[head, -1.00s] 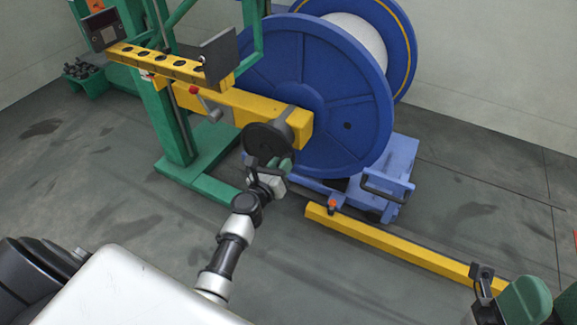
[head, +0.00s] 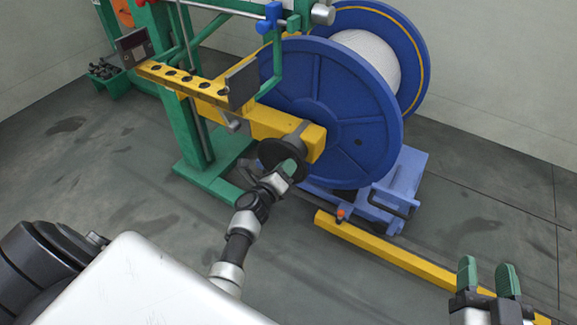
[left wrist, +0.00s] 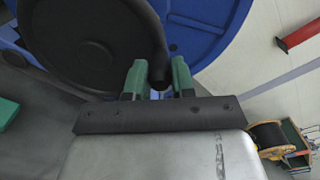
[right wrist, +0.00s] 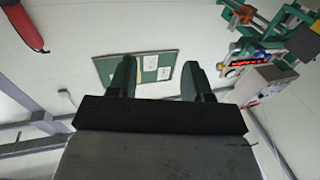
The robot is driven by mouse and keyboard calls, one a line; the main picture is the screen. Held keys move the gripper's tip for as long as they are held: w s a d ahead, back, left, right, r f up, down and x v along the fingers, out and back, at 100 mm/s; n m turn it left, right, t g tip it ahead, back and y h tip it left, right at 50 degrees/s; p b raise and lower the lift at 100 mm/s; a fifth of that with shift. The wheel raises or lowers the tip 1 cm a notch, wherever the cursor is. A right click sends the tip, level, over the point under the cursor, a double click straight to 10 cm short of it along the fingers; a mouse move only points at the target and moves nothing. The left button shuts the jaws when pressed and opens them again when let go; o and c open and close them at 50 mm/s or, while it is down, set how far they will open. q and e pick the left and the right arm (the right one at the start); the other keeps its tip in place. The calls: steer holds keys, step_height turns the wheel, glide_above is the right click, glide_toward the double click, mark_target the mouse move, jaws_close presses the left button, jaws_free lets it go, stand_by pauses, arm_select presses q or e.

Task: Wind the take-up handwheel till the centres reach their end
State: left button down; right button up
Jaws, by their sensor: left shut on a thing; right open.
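The take-up handwheel (head: 273,157) is a dark round disc at the end of the yellow beam (head: 245,117), in front of the big blue reel (head: 335,115). My left gripper (head: 288,170) is at its lower right rim. In the left wrist view the handwheel (left wrist: 85,48) fills the upper left, and my left gripper (left wrist: 158,80) is shut on its dark handle (left wrist: 158,62), between the green fingers. The centres are hidden behind the beam and reel. My right gripper (head: 487,277) is open and empty at the lower right; its fingers also show apart in the right wrist view (right wrist: 158,78).
A blue cradle (head: 400,185) with a black handle stands under the reel. A yellow floor rail (head: 385,253) runs to the lower right. The green frame (head: 190,130) stands left of the handwheel.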

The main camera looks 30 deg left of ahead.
mark_target(279, 144)
arm_select(q)
steer(key=n+p, duration=0.1)
steer(key=a+r+n+p, duration=0.1)
steer(key=p, duration=0.1)
steer(key=shift+a+r+n, duration=0.25)
steer(key=shift+a+n, duration=0.05)
steer(key=a+n+p, duration=0.2)
steer(key=shift+w+r+n, duration=0.1)
steer(key=shift+r+n, duration=0.25)
steer(key=shift+n, duration=0.05)
steer(key=shift+a+n+p, duration=0.95)
steer(key=shift+n+p, duration=0.1)
steer(key=shift+n, duration=0.25)
arm_select(e)
steer(key=s+d+f+g+h, duration=0.2)
steer(key=s+f+g, duration=0.3)
steer(key=s+g, duration=0.1)
steer(key=s+d+f+g+h, duration=0.2)
steer(key=s+d+f+g, duration=0.1)
steer(key=s+f+g, duration=0.2)
steer(key=s+g, duration=0.2)
steer(key=g, duration=0.1)
steer(key=shift+d+f+m+g, duration=0.15)
steer(key=shift+d+m+g, duration=0.2)
steer(key=shift+m+g, duration=0.05)
